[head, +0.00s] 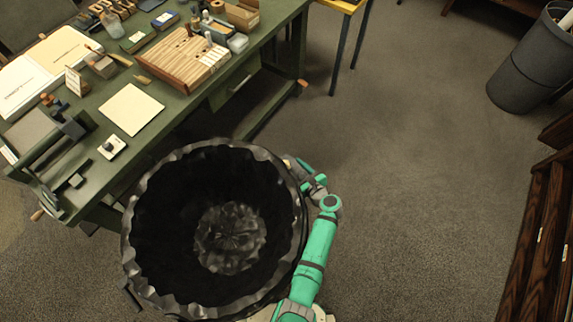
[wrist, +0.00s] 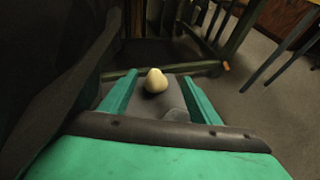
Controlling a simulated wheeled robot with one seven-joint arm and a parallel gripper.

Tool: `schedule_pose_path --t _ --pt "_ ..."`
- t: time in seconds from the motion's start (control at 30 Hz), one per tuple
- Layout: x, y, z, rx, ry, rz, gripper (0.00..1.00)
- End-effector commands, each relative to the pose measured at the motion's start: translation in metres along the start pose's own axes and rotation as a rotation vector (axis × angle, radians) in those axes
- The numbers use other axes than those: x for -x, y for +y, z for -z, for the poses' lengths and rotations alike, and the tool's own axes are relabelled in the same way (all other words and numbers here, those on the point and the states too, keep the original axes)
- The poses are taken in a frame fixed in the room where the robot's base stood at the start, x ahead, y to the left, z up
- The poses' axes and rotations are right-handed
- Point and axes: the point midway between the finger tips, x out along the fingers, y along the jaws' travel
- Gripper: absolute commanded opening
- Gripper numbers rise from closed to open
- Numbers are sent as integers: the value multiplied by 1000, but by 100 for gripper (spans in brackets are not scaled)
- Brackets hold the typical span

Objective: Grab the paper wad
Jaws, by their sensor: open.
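The paper wad (wrist: 156,82) is a small, pale cream lump. In the wrist view it shows between my fingers, near their tips. My gripper (wrist: 159,77) is open, with one teal finger on each side of the wad; I cannot tell whether either touches it. In the head view my gripper (head: 303,168) is low at the right side of a large black bin, and I cannot make out the wad there.
The black lined bin (head: 160,195) stands directly left of my arm; its dark side fills the left of the wrist view. A green workbench (head: 75,205) with trays, papers and tools is behind it. Open carpet (head: 410,170) lies to the right, with a grey bin (head: 530,70) farther off.

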Motion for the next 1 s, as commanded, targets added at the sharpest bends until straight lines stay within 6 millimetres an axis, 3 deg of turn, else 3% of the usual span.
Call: schedule_pose_path --t 0.33,0.67,0.87,1.0 --pt "-44 1 1 2 0 -1 57" --pt "-50 1 2 2 0 0 57" --pt "-50 1 1 2 0 0 13" --pt "-50 1 1 2 0 0 13"
